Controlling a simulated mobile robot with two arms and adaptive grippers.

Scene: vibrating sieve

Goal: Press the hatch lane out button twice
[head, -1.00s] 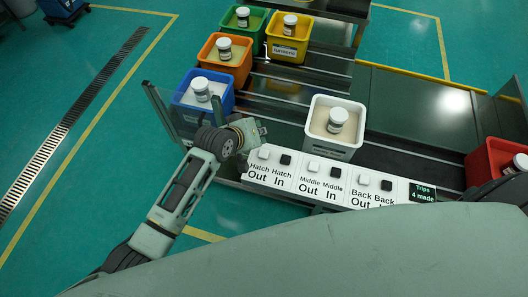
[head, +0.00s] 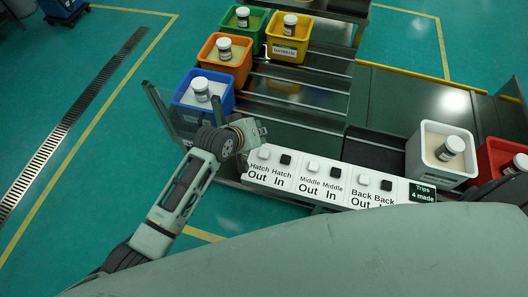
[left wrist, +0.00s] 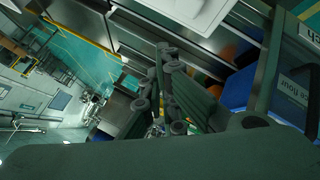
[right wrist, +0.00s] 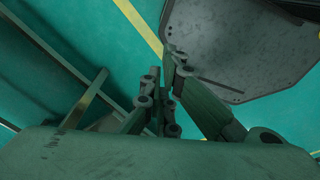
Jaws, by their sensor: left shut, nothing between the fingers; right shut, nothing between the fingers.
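The white hatch out button (head: 263,152) is at the left end of the white button panel (head: 313,197), beside the black hatch in button (head: 285,159). My left gripper (head: 258,139) is shut and empty, just above and left of the hatch out button in the head view; I cannot tell whether it touches it. It also shows shut in the left wrist view (left wrist: 165,60). My right gripper (right wrist: 165,75) is shut and empty in the right wrist view, over the green floor and away from the panel.
A white bin with a jar (head: 440,171) sits on the front lane at the right, beside a red bin (head: 499,153). Blue (head: 190,121), orange (head: 222,72), green (head: 235,28) and yellow (head: 288,54) bins stand at the left. A trips display (head: 423,193) ends the panel.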

